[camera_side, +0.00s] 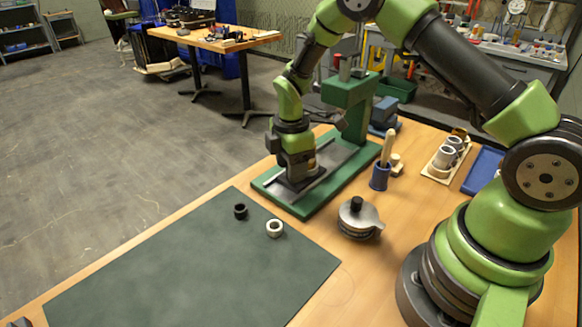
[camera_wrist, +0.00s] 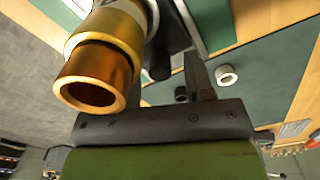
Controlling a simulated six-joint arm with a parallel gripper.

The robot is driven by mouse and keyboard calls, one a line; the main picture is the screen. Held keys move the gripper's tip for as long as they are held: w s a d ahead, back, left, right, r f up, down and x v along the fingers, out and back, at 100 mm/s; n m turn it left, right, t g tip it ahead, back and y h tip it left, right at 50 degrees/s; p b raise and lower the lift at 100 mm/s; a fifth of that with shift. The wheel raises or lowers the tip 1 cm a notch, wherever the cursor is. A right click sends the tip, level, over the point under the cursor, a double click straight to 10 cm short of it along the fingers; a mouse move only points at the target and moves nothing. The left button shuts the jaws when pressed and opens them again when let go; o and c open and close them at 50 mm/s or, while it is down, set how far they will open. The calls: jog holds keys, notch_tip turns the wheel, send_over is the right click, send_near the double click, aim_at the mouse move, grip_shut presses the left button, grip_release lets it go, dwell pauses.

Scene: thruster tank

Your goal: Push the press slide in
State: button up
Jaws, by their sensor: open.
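The green press (camera_side: 352,110) stands on a long green base with pale rails, its column at the back right. My gripper (camera_side: 298,183) points down over the near-left end of this base, away from the column. The press slide appears to be the dark block under and beside my fingers, mostly hidden by them. A brass sleeve (camera_wrist: 98,75) looms large at the left of the wrist view, beside my jaws. A small part of it seems to show behind the gripper in the side view (camera_side: 313,163). My jaws are open; whether they touch the slide cannot be told.
A black ring (camera_side: 240,211) and a silver ring (camera_side: 274,228) lie on the green mat (camera_side: 190,270). A round metal piece with a black knob (camera_side: 358,220) and a blue cup (camera_side: 380,178) stand right of the press. A tray of metal cylinders (camera_side: 447,158) is farther right.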

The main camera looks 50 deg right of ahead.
jog(key=shift+f, duration=0.45)
grip_shut()
jog(key=shift+d, duration=2.1)
grip_release()
jog(key=shift+r, duration=0.1)
notch_tip(320, 180, up, 10)
jog(key=shift+f, duration=0.1)
